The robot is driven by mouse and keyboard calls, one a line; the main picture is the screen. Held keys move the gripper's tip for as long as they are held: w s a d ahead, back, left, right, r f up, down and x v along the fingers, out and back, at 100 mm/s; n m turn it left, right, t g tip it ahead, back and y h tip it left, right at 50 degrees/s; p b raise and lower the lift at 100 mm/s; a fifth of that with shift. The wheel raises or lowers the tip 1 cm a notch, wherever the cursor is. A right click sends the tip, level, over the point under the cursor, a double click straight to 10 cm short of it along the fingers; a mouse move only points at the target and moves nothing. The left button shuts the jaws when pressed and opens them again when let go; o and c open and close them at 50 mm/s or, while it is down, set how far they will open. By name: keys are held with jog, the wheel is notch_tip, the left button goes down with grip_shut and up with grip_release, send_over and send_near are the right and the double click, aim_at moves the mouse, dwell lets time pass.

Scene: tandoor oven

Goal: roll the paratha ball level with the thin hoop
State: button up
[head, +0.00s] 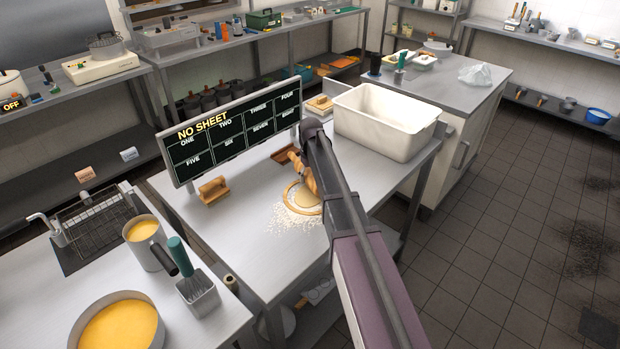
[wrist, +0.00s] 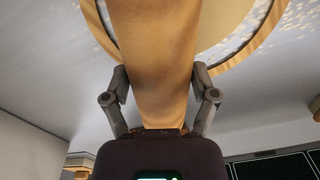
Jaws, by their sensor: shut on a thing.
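My gripper (wrist: 160,105) is shut on a wooden rolling pin (wrist: 152,45), with one finger on each side of it in the wrist view. In the head view the rolling pin (head: 306,180) stands out beside my arm, over the dough. The pale paratha dough (head: 306,202) lies inside a thin wooden hoop (head: 290,192) on the steel table. The hoop (wrist: 262,35) and part of the dough (wrist: 205,22) also show in the wrist view, behind the pin. My arm hides part of the hoop and dough. I cannot tell whether the pin touches the dough.
White flour (head: 290,222) is scattered around the hoop. A dark board reading "NO SHEET" (head: 232,128) stands along the table's back-left edge. A wooden block (head: 213,190) sits before it. A large white tub (head: 386,122) stands at right. The table's left front is clear.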

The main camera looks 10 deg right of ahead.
jog(key=shift+r+p, duration=2.3)
jog(key=shift+r, duration=0.25)
notch_tip(320, 180, up, 8)
jog(key=p, duration=0.8)
jog(key=shift+r, duration=0.15)
